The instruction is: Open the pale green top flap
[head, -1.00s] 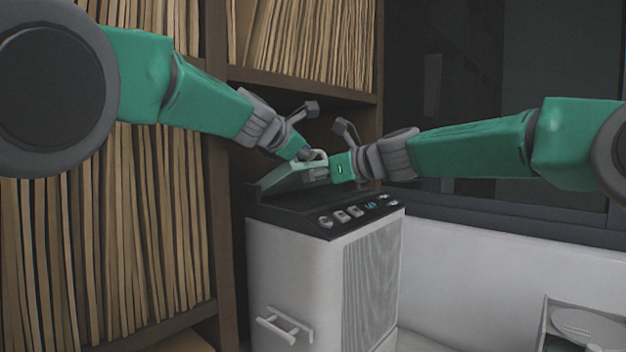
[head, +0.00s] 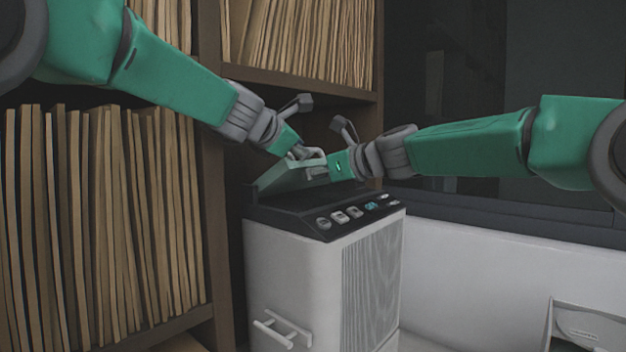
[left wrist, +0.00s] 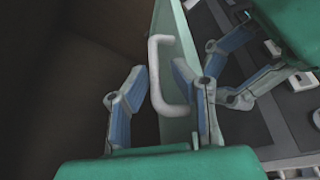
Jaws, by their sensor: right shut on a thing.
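The pale green top flap (head: 282,178) stands tilted up on top of the grey press. Its pale bar handle (head: 318,155) is at its raised edge and shows clearly in the left wrist view (left wrist: 158,70). My left gripper (head: 303,152) is at the handle. In the left wrist view its fingers (left wrist: 160,85) are apart, one on each side of the bar. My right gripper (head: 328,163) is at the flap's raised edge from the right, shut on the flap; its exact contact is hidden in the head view.
The press body (head: 290,270) has a dark control panel (head: 345,216) with several buttons and a front bar handle (head: 282,328). A shelf (head: 215,180) full of folders stands close on the left. A grey tray-like object (head: 580,325) is at the lower right.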

